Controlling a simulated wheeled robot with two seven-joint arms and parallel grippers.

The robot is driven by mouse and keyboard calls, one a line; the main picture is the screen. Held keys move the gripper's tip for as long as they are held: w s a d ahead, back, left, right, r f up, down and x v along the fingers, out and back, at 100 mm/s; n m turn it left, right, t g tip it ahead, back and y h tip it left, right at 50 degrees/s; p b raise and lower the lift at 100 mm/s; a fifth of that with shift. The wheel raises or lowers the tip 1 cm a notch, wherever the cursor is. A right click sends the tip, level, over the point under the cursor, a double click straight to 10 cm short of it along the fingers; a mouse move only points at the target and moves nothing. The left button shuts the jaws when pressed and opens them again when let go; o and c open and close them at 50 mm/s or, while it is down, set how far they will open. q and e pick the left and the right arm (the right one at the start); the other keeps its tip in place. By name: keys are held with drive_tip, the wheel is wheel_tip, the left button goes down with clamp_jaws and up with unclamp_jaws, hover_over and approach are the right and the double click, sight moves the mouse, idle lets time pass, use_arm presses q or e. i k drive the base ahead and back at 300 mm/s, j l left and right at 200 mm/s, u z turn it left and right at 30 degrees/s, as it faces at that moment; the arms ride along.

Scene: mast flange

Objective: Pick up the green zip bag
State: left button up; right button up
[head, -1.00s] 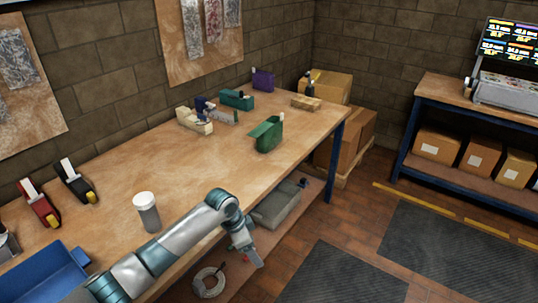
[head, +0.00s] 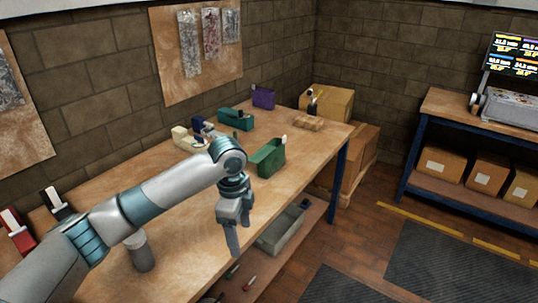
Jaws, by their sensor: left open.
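The green zip bag (head: 269,160) stands on the workbench (head: 188,225) near its front edge, with a small white tag at its top right. It looks boxy and upright. My left arm reaches in from the left across the bench. My left gripper (head: 233,243) hangs pointing down, open and empty, in front of the bag and to its left in the picture, apart from it. My forearm hides part of the bench and some items behind it. My right gripper is not in view.
A teal bag (head: 236,119), a purple bag (head: 263,98) and a cream item (head: 187,140) stand behind the green bag. A grey-lidded jar (head: 141,254) is below my forearm. Wooden blocks (head: 308,123) lie to the right. A grey bin (head: 280,231) sits on the lower shelf.

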sight(269, 159)
drive_tip(key=i+j, duration=0.15)
drive_tip(key=i, duration=0.4)
drive_tip(key=i+j, duration=0.2)
drive_tip(key=i, duration=0.4)
drive_tip(key=k, duration=0.1)
